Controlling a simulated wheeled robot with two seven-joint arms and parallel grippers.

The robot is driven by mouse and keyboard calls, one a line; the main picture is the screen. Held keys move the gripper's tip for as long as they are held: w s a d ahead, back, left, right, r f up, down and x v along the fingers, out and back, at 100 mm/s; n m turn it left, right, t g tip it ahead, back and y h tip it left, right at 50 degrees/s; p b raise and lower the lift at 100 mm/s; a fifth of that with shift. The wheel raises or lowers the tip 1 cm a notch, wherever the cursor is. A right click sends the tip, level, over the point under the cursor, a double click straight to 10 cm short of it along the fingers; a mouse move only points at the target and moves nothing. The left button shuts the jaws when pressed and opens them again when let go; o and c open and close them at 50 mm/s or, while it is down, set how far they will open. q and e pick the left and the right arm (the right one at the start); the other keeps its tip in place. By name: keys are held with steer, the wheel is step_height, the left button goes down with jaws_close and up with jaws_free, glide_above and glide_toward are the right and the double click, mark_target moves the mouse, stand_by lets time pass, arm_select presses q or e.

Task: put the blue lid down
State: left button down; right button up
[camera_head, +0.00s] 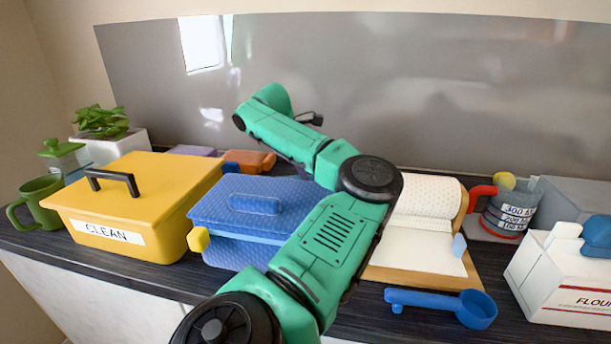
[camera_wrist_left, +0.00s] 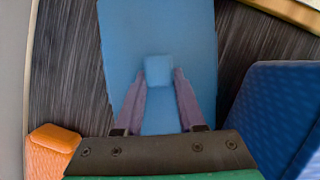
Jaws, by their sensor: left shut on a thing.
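The blue lid (camera_wrist_left: 158,45) is a flat light-blue rectangle with a small square knob (camera_wrist_left: 158,70) in the left wrist view. My left gripper (camera_wrist_left: 159,80) is shut on the knob. The lid is over the dark countertop, beside a darker blue container (camera_wrist_left: 270,110). I cannot tell whether the lid touches the counter or hangs just above it. In the head view my arm hides this spot, and the lid cannot be made out. The blue container (camera_head: 215,248) with its handled top stands in front, partly covered by my arm. My right gripper is not in view.
An orange block (camera_wrist_left: 52,150) lies near the lid; it shows in the head view (camera_head: 262,161). A yellow box (camera_head: 140,190) stands left. A paper-roll stand (camera_head: 400,275), blue scoop (camera_head: 470,308) and white flour box (camera_head: 560,280) are right. A grey backsplash (camera_head: 400,80) bounds the back.

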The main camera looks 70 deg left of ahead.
arm_select(q)
steer(key=shift+f, duration=0.25)
steer(key=shift+f+b, duration=0.2)
steer(key=shift+b, duration=0.15)
steer(key=c, duration=0.5)
jaws_free()
steer(key=shift+r, duration=0.1)
steer(key=shift+r+p, duration=0.25)
steer(key=shift+p, duration=0.15)
steer(key=shift+s+a+r, duration=0.1)
steer(key=shift+r, duration=0.1)
steer(key=v, duration=1.1)
steer(key=shift+r+p, duration=0.2)
steer(key=shift+p, duration=0.15)
steer(key=shift+r, duration=0.1)
